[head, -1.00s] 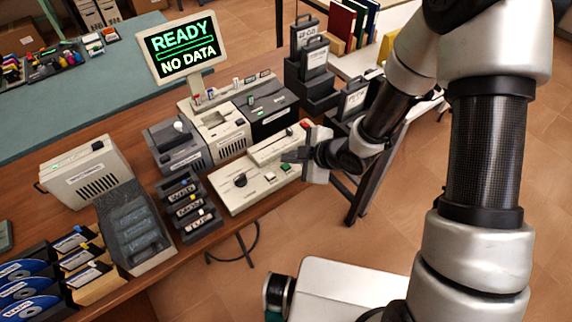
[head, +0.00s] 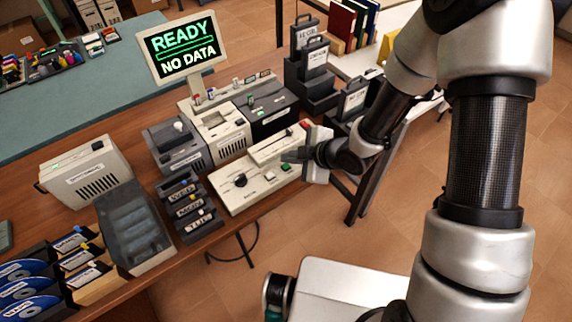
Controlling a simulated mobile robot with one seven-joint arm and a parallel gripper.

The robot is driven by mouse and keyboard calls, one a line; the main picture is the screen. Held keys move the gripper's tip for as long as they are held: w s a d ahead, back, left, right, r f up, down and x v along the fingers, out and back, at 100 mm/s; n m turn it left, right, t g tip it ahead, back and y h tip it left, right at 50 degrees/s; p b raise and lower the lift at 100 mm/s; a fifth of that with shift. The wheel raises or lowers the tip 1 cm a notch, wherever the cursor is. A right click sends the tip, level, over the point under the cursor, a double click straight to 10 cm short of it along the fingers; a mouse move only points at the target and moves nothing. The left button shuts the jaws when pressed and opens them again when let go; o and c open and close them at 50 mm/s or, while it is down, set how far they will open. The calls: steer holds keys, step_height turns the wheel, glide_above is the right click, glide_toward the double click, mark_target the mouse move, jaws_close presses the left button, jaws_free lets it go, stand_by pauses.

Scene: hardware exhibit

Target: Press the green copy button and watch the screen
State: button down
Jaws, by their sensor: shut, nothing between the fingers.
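The green copy button (head: 286,167) sits on the front right of a cream control panel (head: 236,200), next to a pale button and right of a black knob (head: 240,180). My gripper (head: 285,157) is shut and empty. In the picture its dark fingertips show just above the green button, over the panel's right part; I cannot tell whether they touch anything. The screen (head: 180,48) stands behind the machines and reads "READY" in green and "NO DATA" in yellowish letters, with a green bar outline between.
Grey, cream and black drive units (head: 221,130) stand behind the panel. A rack of labelled cartridges (head: 189,208) is left of it. Upright black cartridges (head: 315,62) stand behind my wrist on the right. A dark cable loop hangs below the table's front edge.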

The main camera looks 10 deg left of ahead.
steer(key=shift+f, duration=0.15)
steer(key=shift+f+b, duration=0.3)
steer(key=shift+b, duration=0.25)
steer(key=shift+f+b, duration=0.4)
stand_by(0.5)
steer(key=shift+r, duration=0.15)
steer(key=shift+r+p, duration=0.55)
steer(key=shift+r, duration=0.1)
steer(key=shift+r, duration=0.1)
steer(key=shift+r+p, duration=1.85)
steer(key=shift+r, duration=0.55)
steer(key=shift+r, duration=0.1)
